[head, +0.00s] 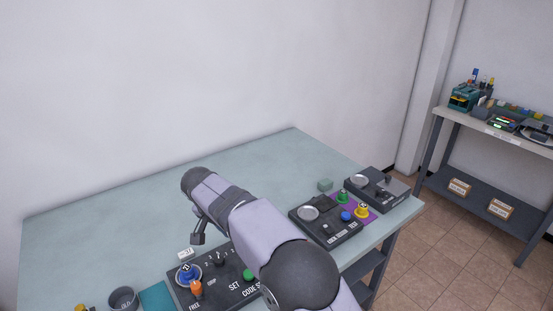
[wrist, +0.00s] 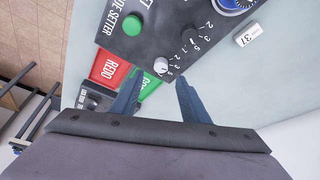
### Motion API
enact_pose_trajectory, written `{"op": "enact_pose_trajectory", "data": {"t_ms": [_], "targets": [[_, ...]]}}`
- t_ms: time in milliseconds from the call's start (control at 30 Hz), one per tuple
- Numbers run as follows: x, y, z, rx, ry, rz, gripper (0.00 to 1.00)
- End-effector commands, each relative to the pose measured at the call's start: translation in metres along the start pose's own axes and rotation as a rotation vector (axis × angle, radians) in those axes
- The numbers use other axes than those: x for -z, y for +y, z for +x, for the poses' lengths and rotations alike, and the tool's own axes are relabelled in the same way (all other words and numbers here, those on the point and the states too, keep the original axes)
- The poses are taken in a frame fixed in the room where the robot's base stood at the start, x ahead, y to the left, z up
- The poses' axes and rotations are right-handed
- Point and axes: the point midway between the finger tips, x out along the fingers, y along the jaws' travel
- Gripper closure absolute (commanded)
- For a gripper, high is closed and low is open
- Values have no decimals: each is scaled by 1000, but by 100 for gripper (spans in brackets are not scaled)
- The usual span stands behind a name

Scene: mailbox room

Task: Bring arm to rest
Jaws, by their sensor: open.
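My arm (head: 255,225) reaches over the table from the lower right of the head view, bent at the upper end. Its gripper cannot be made out clearly there. In the wrist view my gripper (wrist: 160,77) shows two blue-grey fingers, apart with nothing between them. They appear over the edge of the dark code setter panel (wrist: 165,38); I cannot tell whether they touch it. The panel also shows in the head view (head: 217,292), partly hidden by my arm. It has a green button (wrist: 132,25), a numbered knob (wrist: 160,65) and a blue dial (head: 187,274).
The grey-green table (head: 120,225) is clear at the back left. A shelf (head: 490,185) is beyond.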

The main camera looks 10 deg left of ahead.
Motion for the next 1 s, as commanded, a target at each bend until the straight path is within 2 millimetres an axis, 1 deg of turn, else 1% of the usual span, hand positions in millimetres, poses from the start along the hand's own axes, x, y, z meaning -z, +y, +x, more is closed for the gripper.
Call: {"op": "enact_pose_trajectory", "data": {"t_ms": [67,167,267,367,400,467,500,533,567,600,667,700,767,800,900,1000], "targets": [[6,9,-1,-5,-7,-5,58],[14,30,-2,-15,-27,-24,58],[24,64,-4,-29,-61,-57,58],[32,110,-6,-42,-106,-96,58],[33,129,-7,-45,-125,-113,58],[32,160,-10,-47,-155,-137,58],[30,180,-12,-46,-174,-152,58],[28,194,-13,-44,-188,-162,58],[26,209,-14,-43,-202,-173,58],[20,229,-17,-40,-221,-185,58],[11,257,-21,-33,-247,-204,58],[3,275,-23,-27,-264,-215,58],[-10,301,-28,-17,-287,-230,58],[-20,317,-30,-10,-302,-240,58],[-47,352,-37,10,-332,-260,58],[-73,377,-42,29,-355,-276,58]]}}
